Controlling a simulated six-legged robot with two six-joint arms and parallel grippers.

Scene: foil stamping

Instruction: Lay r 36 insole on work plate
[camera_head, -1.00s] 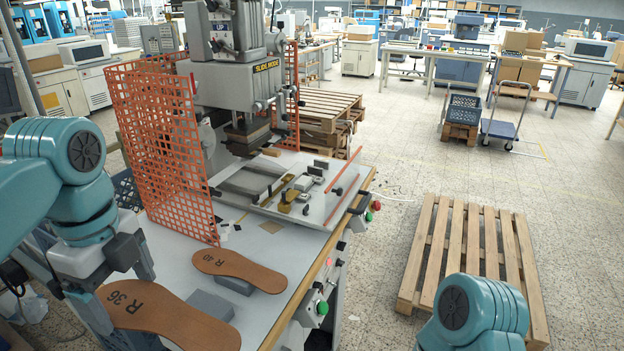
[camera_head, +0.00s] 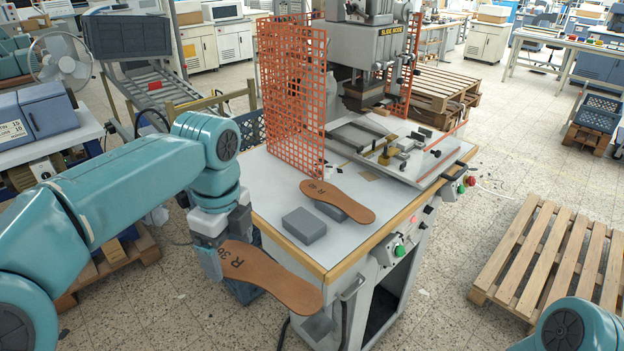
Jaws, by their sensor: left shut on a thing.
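The brown R 36 insole (camera_head: 272,279) is held by its heel end in my left gripper (camera_head: 216,262), which is shut on it. The insole is off its grey block, out beyond the table's front left edge, with its toe pointing right. The work plate (camera_head: 408,158) is the light plate under the stamping press, at the far right of the table, with a brass part (camera_head: 386,155) and small stops on it. My left gripper is well left and in front of it. Of my right arm only a teal part shows at the bottom right; its gripper is out of view.
The R 40 insole (camera_head: 340,199) rests on a grey block on the table (camera_head: 262,190). A bare grey block (camera_head: 304,225) is in front of it. An orange mesh guard (camera_head: 292,100) stands left of the press (camera_head: 372,50). A pallet (camera_head: 550,255) lies on the floor at right.

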